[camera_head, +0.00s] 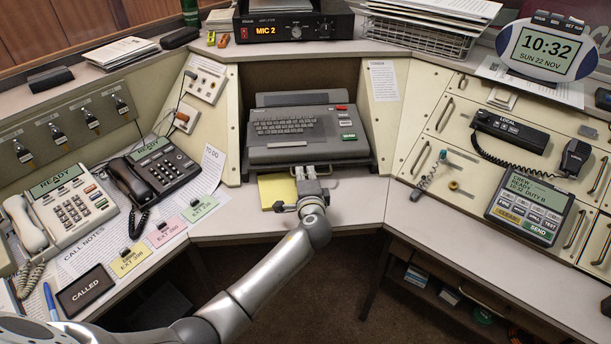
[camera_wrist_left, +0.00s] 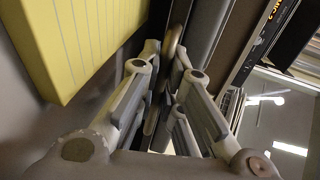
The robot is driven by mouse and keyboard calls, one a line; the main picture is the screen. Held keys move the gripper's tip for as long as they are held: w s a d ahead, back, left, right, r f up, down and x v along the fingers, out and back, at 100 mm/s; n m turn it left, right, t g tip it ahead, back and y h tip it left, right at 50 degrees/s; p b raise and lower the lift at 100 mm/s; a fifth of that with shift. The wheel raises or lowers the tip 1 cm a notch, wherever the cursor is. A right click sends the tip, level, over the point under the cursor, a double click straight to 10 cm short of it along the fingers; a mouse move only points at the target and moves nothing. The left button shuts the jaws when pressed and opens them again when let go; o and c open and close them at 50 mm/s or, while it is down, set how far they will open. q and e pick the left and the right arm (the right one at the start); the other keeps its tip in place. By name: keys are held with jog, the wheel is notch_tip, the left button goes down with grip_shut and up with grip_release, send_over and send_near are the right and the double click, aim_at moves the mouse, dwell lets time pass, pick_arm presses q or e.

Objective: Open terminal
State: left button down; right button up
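The terminal (camera_head: 296,133) is a grey unit with a keyboard, lying flat in the recess at the middle of the console. A bar handle (camera_head: 337,172) runs along its front edge. My left gripper (camera_head: 307,171) is at this handle, in front of the terminal. In the left wrist view the handle (camera_wrist_left: 174,42) passes between the drawn-in fingertips (camera_wrist_left: 165,55), which look shut on it; the contact itself is partly hidden. My right gripper is not in view.
Two phones (camera_head: 66,211) (camera_head: 152,174) stand on the left. A radio amplifier (camera_head: 292,26) is above the recess. A pager-like unit (camera_head: 529,208) and a corded handset (camera_head: 510,130) are on the right. The front right desktop is clear.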

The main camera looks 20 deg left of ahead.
pick_arm(q)
jog(key=shift+s+d+f, duration=0.1)
jog(key=shift+s+d, duration=0.05)
jog(key=shift+s, duration=0.1)
jog(key=v, duration=0.3)
jog(key=f+p+v, duration=0.1)
jog(key=v, duration=0.2)
jog(key=f+p+v, duration=0.1)
jog(key=v, duration=0.2)
jog(key=shift+s+d+r, duration=0.1)
jog(key=shift+s+d, duration=0.05)
jog(key=shift+s, duration=0.15)
jog(key=c, duration=1.8)
grip_release()
jog(key=shift+c, duration=0.2)
